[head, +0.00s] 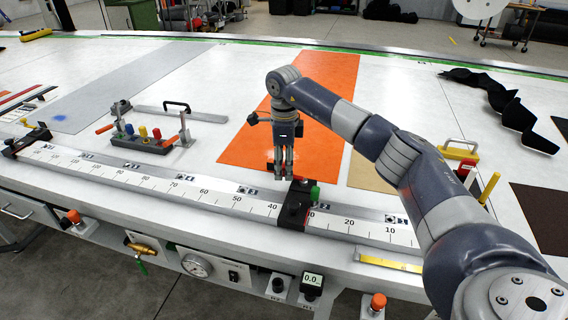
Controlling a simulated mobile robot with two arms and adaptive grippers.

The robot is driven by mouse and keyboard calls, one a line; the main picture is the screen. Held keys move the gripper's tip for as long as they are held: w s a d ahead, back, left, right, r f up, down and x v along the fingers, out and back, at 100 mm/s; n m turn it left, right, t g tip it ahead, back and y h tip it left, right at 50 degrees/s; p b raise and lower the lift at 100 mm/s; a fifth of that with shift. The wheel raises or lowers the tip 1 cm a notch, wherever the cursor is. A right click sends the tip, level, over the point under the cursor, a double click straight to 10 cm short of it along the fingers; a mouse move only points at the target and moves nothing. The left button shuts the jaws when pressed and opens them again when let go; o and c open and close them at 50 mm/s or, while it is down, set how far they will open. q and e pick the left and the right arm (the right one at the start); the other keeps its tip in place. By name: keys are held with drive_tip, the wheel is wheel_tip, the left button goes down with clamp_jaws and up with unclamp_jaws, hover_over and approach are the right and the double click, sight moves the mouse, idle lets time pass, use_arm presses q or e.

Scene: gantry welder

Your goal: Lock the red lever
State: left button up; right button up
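My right gripper (284,176) points down over the front edge of the orange mat, just behind the black slider (292,207) on the ruled rail. Its two fingers look close together. I cannot tell whether they are open or hold anything. A small red part, perhaps the red lever (269,167), shows beside the fingertips and is mostly hidden by them. I cannot tell if they touch it. The slider has a green knob (314,193) on its right. My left gripper is not in view.
The ruled rail (200,194) runs along the table front. A clamp block (142,143) with orange handles and coloured knobs stands at left. A yellow-handled block (459,151) and crumpled black sheet (505,102) lie at right. The white table between mats is mostly clear.

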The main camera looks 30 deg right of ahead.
drive_tip(key=c, duration=0.7)
clamp_jaws()
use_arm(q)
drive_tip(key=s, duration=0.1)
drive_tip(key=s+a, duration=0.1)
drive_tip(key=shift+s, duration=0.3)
